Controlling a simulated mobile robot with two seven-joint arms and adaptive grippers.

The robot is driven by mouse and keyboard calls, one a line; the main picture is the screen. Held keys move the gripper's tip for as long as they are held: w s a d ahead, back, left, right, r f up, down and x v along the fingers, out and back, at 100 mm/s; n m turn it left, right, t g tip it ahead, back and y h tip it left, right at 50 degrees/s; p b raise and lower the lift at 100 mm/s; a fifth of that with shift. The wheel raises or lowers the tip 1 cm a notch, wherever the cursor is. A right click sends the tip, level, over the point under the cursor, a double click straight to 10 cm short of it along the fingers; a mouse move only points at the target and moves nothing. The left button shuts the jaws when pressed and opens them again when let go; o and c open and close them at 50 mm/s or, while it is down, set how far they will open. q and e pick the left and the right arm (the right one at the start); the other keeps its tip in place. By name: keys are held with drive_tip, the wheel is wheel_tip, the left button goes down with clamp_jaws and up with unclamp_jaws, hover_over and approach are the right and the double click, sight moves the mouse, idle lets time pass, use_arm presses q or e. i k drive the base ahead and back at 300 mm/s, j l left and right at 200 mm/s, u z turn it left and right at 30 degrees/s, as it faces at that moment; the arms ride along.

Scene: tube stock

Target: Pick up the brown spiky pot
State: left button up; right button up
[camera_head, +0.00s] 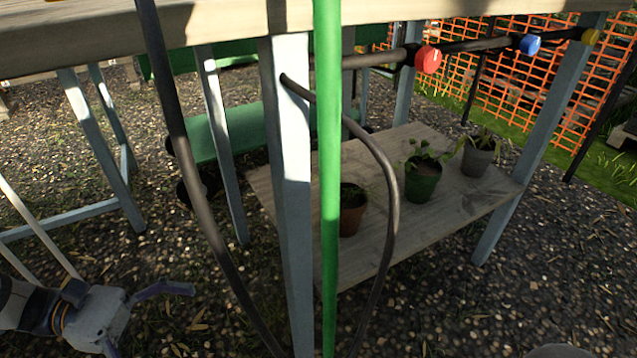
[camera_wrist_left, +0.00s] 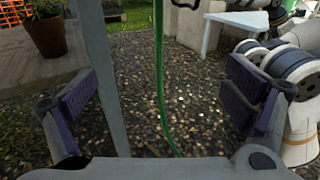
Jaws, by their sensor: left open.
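The brown pot (camera_head: 352,212) stands upright on the lower wooden shelf, with a sparse plant in it. A brown pot (camera_wrist_left: 46,35) with a plant also shows at the upper left of the left wrist view, on a wooden shelf. My left gripper (camera_head: 150,316) is at the lower left of the head view, above the gravel and well apart from the pot. In the left wrist view its two fingers (camera_wrist_left: 160,102) are wide apart with nothing held. My right gripper does not show.
A green pot (camera_head: 422,182) and a grey pot (camera_head: 477,158) stand farther right on the shelf (camera_head: 445,212). A pale table leg (camera_head: 292,190), green pole (camera_head: 328,120) and dark hose (camera_head: 393,190) stand before the shelf. The tabletop (camera_head: 230,22) overhangs it.

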sight(353, 197)
drive_tip(key=i+l+u, duration=0.25)
drive_tip(key=i+l, duration=0.15)
drive_tip(key=l, duration=0.2)
drive_tip(key=i+l+u, duration=0.2)
drive_tip(key=i+l, duration=0.15)
drive_tip(key=l, duration=0.3)
drive_tip(key=i+l+u, duration=0.1)
drive_tip(key=l, duration=0.25)
drive_tip(key=i, duration=0.05)
